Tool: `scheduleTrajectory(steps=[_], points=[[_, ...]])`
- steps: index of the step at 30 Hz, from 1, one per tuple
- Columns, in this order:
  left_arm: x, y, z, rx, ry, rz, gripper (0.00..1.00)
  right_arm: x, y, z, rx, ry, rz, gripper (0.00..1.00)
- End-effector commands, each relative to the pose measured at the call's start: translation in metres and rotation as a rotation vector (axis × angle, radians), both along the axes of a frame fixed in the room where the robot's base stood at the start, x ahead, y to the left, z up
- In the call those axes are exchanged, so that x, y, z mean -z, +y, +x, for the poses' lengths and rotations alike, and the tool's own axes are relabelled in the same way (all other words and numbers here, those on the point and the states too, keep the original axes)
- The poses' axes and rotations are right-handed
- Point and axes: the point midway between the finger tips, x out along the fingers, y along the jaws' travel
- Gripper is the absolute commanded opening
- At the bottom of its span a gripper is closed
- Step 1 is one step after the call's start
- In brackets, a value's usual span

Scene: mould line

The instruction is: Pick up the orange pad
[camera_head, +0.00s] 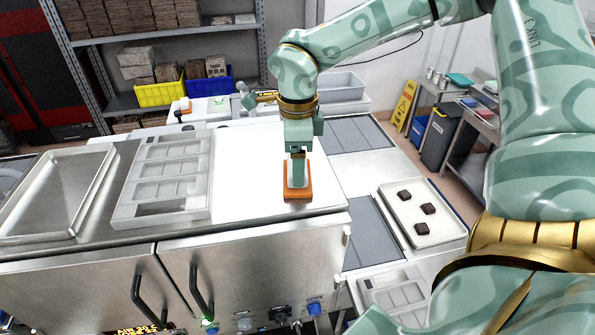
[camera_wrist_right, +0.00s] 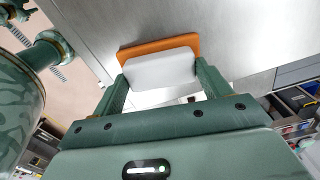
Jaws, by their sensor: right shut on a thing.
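The orange pad (camera_head: 297,195) is on or just above the steel top of the cabinet, near its right front; I cannot tell if it touches. It has a white block on its upper side. My right gripper (camera_head: 298,172) points down over it and is shut on the white block. In the right wrist view the orange pad (camera_wrist_right: 160,46) shows beyond the white block (camera_wrist_right: 160,71), which sits between the two green fingers (camera_wrist_right: 158,85). My left gripper is not in view.
A white mould tray (camera_head: 122,212) and a steel tray (camera_head: 72,192) lie left on the cabinet top. A tray (camera_head: 446,236) with several dark pieces is at the right. Door handles (camera_head: 195,290) and knobs are on the cabinet front. Shelves with yellow (camera_head: 160,94) and blue bins stand behind.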

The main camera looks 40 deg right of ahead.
Motion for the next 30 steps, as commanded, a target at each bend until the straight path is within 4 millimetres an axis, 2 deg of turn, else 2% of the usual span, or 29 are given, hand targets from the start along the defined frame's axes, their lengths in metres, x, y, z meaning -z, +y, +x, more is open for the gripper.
scheduleTrajectory(steps=[8,14,21,27,30], points=[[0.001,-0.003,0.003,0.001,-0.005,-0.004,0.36,-0.005,0.000,0.001,0.000,-0.002,-0.001,0.54],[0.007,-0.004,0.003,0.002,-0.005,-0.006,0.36,-0.035,0.002,0.000,-0.001,-0.006,-0.001,0.54],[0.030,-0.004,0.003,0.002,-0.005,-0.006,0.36,-0.090,0.042,-0.030,-0.003,-0.007,-0.003,0.54],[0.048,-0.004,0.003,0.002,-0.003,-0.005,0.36,-0.110,0.082,-0.060,-0.002,-0.004,-0.003,0.54],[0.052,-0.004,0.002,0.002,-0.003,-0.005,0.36,-0.119,0.096,-0.071,-0.003,-0.002,-0.003,0.54]])
